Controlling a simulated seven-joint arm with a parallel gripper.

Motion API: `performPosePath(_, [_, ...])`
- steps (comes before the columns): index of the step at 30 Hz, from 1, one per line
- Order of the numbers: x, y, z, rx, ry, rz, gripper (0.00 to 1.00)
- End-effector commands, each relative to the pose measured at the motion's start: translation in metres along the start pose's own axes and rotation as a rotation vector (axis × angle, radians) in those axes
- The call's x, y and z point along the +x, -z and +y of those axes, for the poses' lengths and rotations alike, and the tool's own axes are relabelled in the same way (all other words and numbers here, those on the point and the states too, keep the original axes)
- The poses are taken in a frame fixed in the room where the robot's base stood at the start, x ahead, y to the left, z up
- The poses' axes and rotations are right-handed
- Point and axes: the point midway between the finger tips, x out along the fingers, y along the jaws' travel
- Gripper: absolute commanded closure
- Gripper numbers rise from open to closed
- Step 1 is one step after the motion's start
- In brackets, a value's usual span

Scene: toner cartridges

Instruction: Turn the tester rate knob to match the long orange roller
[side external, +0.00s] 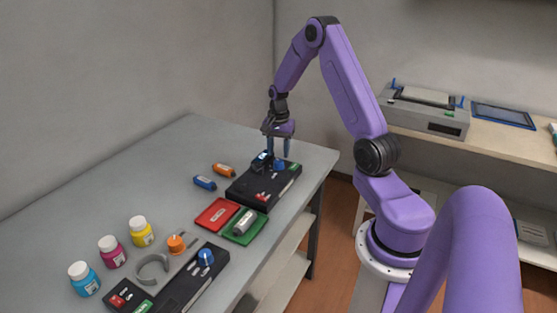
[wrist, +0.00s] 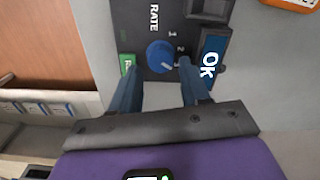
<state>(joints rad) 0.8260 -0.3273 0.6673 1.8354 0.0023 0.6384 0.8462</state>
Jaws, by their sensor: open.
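The black tester (side external: 262,188) lies near the table's far right edge. Its blue rate knob (wrist: 160,56) sits beside the word RATE, with small numbers along one side; its exact setting is too small to read. My gripper (wrist: 160,64) is open, with one finger on each side of the knob in the wrist view; contact is not clear. In the side view my gripper (side external: 279,150) points straight down over the tester's far end, by the knob (side external: 280,165). An orange roller-like piece (side external: 223,170) with a pale label lies left of the tester.
An "Ok" screen (wrist: 211,56) and a green button (wrist: 127,65) flank the knob. The table's back left is clear.

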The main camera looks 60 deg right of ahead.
Motion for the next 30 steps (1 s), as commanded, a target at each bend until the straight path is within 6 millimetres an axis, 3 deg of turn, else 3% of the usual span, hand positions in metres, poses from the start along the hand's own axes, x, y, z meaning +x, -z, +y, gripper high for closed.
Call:
performPosePath(3, [0.02,-0.001,0.0,0.0,-0.002,-0.002,0.54])
performPosePath(9, [0.037,0.0,0.0,0.0,0.0,0.0,0.54])
performPosePath(20, [0.042,0.0,0.0,-0.001,0.002,0.001,0.54])
performPosePath(22, [0.042,0.0,0.0,-0.001,0.002,0.001,0.7])
performPosePath(24, [0.042,0.0,0.0,-0.001,0.002,0.001,0.93])
performPosePath(30, [0.041,0.0,-0.001,-0.005,0.002,0.001,0.95])
